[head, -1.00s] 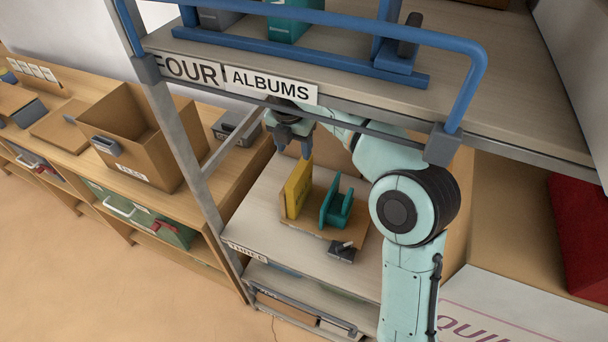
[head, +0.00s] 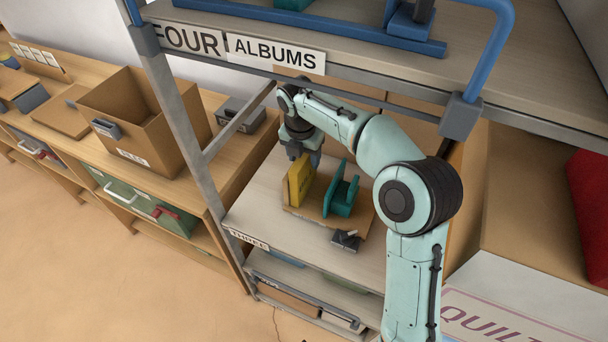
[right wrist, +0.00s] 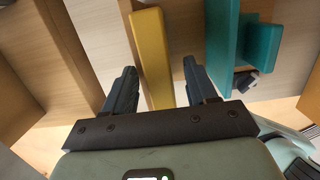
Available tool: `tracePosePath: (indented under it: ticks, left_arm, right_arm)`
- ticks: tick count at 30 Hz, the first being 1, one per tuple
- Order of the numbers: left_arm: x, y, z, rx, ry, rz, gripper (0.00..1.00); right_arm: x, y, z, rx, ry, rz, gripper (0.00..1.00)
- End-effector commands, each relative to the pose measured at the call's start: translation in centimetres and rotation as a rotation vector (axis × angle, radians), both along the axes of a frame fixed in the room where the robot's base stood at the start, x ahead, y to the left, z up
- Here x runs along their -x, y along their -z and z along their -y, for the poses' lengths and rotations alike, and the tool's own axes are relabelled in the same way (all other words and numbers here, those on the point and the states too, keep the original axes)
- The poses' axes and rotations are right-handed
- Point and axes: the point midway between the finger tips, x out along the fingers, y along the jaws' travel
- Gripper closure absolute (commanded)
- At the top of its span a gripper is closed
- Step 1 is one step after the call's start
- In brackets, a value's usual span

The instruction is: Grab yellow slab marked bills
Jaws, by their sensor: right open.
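The yellow slab (head: 299,182) stands upright on a small wooden board (head: 318,221) on the shelf labelled THREE. No writing on it is legible. My right gripper (head: 304,155) is at the top of the slab in the head view. In the right wrist view, its open fingers (right wrist: 163,86) lie on either side of the yellow slab (right wrist: 152,58), with gaps showing on both sides. My left gripper is not in view.
A teal holder (head: 341,196) stands just right of the slab, also on the board. A small dark grey item (head: 345,240) lies at the board's front. The shelf labelled FOUR (head: 330,35) hangs above, and a metal post (head: 180,120) stands left.

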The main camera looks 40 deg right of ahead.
Motion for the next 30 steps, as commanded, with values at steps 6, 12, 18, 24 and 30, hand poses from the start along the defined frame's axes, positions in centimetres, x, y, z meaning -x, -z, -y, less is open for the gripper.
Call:
tracePosePath:
  ticks: [6,12,18,24,30]
  left_arm:
    - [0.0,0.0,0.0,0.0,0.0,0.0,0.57]
    - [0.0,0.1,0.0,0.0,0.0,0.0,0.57]
    - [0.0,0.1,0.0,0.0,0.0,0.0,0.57]
    - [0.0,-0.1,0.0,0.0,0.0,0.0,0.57]
    - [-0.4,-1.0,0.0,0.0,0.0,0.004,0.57]
  right_arm:
    - [0.0,0.5,0.1,0.001,0.0,-0.004,0.43]
    - [0.1,0.7,0.1,0.001,0.0,-0.01,0.93]
    - [0.2,0.8,0.1,0.002,0.001,-0.014,1.0]
    - [0.2,0.5,0.2,0.002,0.001,-0.017,1.0]
    - [0.0,-3.1,0.1,0.002,0.002,-0.006,1.0]
